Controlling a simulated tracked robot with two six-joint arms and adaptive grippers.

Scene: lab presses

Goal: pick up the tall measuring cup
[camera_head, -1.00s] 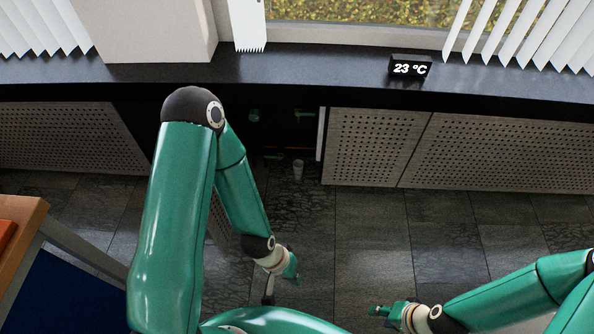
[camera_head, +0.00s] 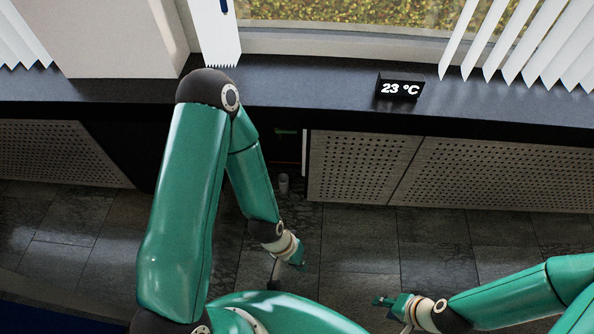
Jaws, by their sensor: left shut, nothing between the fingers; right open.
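My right gripper (camera_head: 384,301) is at the lower right, open and empty, pointing left.
A black sill (camera_head: 300,90) runs across the back with a 23 °C display (camera_head: 400,87) on it. Perforated panels (camera_head: 360,165) stand below, either side of the dark gap. Dark floor tiles (camera_head: 360,240) are clear. A blue surface (camera_head: 45,318) shows at the lower left.

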